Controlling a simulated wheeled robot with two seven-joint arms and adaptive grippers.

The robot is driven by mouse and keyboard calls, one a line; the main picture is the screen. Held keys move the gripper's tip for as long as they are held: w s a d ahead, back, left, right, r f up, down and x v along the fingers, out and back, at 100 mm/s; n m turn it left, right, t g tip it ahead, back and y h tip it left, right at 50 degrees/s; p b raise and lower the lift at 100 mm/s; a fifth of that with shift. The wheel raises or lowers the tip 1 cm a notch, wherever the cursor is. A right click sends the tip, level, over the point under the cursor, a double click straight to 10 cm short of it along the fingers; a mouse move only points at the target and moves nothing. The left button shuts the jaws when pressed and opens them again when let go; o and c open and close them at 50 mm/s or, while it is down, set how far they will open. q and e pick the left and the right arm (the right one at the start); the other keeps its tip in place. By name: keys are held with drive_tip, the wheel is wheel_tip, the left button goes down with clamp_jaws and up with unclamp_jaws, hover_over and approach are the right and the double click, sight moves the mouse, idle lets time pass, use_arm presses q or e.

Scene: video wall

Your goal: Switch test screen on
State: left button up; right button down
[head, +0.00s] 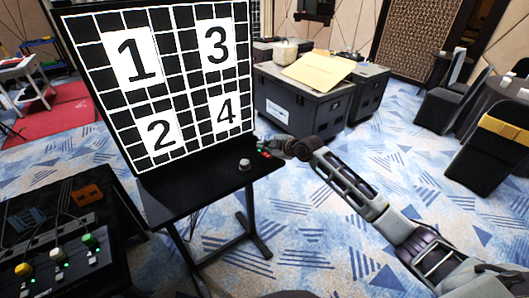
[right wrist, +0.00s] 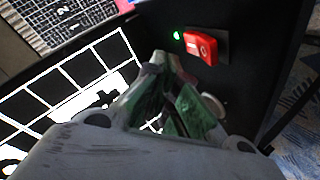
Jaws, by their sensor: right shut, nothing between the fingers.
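The test screen (head: 180,75) is lit and shows a white grid on black with the numbers 1 to 4. A dark ledge (head: 205,178) below it carries a red switch (head: 265,153), a small green light and a pale round knob (head: 244,165). In the right wrist view the red rocker switch (right wrist: 200,47) has a glowing green light (right wrist: 177,35) beside it. My right gripper (head: 284,146) is shut and empty, just right of the switch in the head view. In the right wrist view its fingers (right wrist: 165,70) appear apart from the switch. My left gripper is out of view.
A black console (head: 60,245) with coloured knobs stands at the lower left. Dark equipment cases (head: 300,105) stand behind the screen, with a folder (head: 318,68) on top. Chairs (head: 495,140) stand at the right. Patterned carpet between them is open.

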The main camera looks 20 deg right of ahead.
sight(267, 157)
drive_tip(key=shift+s+d+r+p, duration=0.1)
drive_tip(key=shift+s+r+p, duration=0.1)
drive_tip(key=shift+r+p, duration=0.45)
drive_tip(key=shift+s+d+r+p, duration=0.1)
drive_tip(key=shift+s+r+p, duration=0.1)
drive_tip(key=shift+r+p, duration=0.45)
drive_tip(key=shift+s+r+p, duration=0.2)
drive_tip(key=shift+r+p, duration=0.2)
drive_tip(key=shift+r, duration=0.4)
